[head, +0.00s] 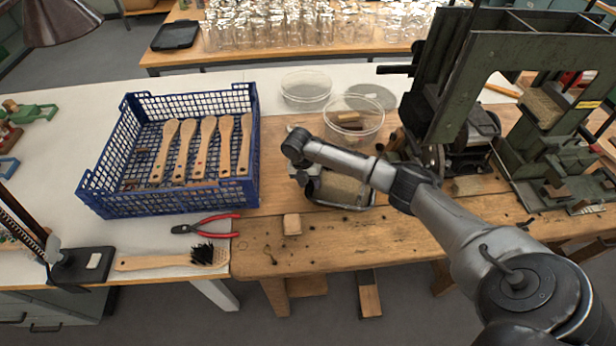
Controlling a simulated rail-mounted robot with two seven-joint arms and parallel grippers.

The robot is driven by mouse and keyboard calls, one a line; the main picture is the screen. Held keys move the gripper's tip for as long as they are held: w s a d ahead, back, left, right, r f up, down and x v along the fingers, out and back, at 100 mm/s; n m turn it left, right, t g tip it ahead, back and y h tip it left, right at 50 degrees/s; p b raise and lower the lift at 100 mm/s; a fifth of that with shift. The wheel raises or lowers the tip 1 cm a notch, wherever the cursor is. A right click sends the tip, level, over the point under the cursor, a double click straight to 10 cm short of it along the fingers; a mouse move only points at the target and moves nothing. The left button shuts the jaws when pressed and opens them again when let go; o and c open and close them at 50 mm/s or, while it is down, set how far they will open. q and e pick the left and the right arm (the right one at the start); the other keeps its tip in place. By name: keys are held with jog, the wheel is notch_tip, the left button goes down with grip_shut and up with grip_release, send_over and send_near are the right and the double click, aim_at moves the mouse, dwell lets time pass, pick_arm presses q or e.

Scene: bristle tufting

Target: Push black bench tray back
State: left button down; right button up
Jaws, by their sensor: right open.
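A small dark-rimmed tray (345,204) with tan, fibrous-looking contents sits on the wooden bench, partly hidden by my right arm. A flat black tray (176,35) lies on the far bench at the back left. I cannot tell which of the two is the black bench tray. My right gripper (304,181) points down at the left edge of the dark-rimmed tray, with its jaws open and nothing seen between them. Whether it touches the tray is unclear. My left gripper is not in view.
A blue crate (163,205) of wooden brush handles stands on the left. Red-handled pliers (207,225), a brush (170,261) and a wooden block (292,224) lie in front. Clear round containers (306,86) stand behind the tray. A green machine (477,72) is at the right.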

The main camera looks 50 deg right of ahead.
jog(key=shift+f, duration=0.15)
jog(key=shift+c, duration=0.2)
grip_shut()
